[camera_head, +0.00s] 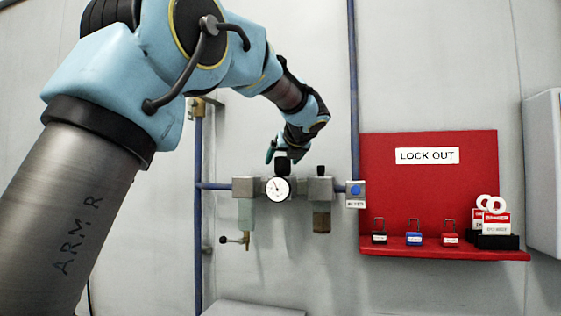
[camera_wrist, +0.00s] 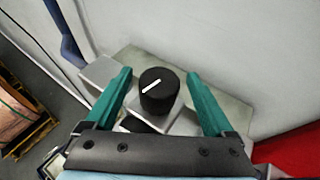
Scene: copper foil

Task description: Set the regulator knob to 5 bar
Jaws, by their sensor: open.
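The regulator knob (camera_wrist: 160,88) is a black cylinder with a white line on its top, seen from above in the wrist view. The line runs slantwise, from lower left to upper right. My gripper (camera_wrist: 160,82) is open, with one teal finger on each side of the knob and a gap on both sides. In the head view the knob (camera_head: 282,166) sits above the round white gauge (camera_head: 278,189), just under my gripper (camera_head: 275,152). The gauge has a dark needle pointing to the upper left; its numbers are too small to read.
A blue pipe (camera_head: 353,90) runs down the wall right of my arm. A red lock-out board (camera_head: 430,200) with several padlocks and tags stands further right. A second unit with a small black top (camera_head: 321,171) is right of the gauge. A small valve lever (camera_head: 232,240) hangs lower left.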

